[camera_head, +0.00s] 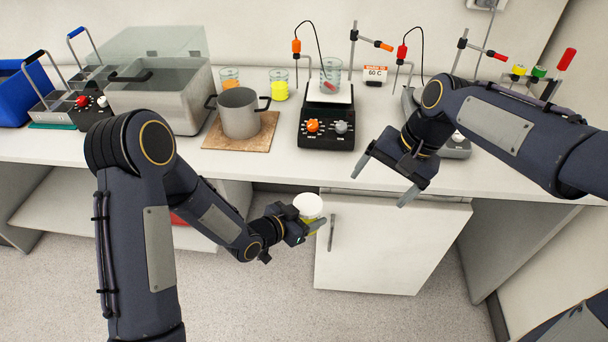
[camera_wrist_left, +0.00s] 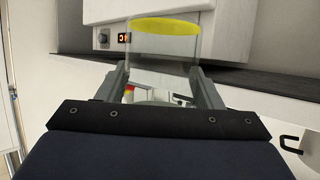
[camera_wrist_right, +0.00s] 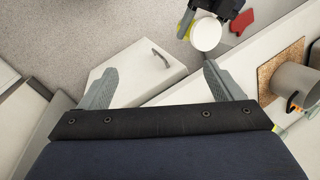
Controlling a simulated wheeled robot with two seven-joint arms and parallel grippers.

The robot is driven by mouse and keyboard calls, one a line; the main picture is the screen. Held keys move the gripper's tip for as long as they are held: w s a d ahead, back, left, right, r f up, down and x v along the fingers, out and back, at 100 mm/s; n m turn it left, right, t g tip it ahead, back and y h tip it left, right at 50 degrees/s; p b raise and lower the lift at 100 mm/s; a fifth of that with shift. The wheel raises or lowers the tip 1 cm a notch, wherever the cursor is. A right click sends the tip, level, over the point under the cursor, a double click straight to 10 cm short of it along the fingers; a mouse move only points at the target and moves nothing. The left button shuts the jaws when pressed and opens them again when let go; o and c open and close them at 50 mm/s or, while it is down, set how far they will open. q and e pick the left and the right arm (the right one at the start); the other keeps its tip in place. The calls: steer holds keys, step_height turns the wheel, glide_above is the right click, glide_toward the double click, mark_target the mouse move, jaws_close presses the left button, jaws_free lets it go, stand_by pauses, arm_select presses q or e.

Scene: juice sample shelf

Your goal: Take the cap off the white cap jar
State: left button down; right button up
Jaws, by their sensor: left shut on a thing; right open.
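The white cap jar (camera_head: 309,228) is in my left gripper (camera_head: 307,232), held upright in front of the bench and below its top. Its round white cap (camera_head: 308,205) faces up and sits on the jar; it also shows in the right wrist view (camera_wrist_right: 206,34). In the left wrist view the clear jar (camera_wrist_left: 160,45) with yellow contents is between the left fingers; the cap is not clear there. My right gripper (camera_head: 383,180) is open and empty, above and to the right of the jar, over the bench's front edge. Its fingers are apart in the right wrist view (camera_wrist_right: 158,78).
A metal pot (camera_head: 239,115) stands on a brown board (camera_head: 215,139) at the bench front. A black stirrer (camera_head: 327,130) bears a beaker. Stands with clamps are behind my right gripper. A white cabinet door (camera_head: 390,250) is below it. The space between the grippers is clear.

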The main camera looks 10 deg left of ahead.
steer(key=w+a+f+h, duration=0.25)
steer(key=w+a, duration=0.25)
steer(key=a, duration=0.4)
steer(key=h, duration=0.1)
glide_toward(303, 204)
steer(key=shift+w, duration=0.2)
steer(key=shift+f, duration=0.25)
step_height(303, 204, down, 8)
steer(key=shift+r, duration=0.2)
steer(key=shift+c, duration=0.2)
steer(key=shift+a, duration=0.2)
steer(key=c, duration=1)
steer(key=o, duration=1)
steer(key=shift+o, duration=0.2)
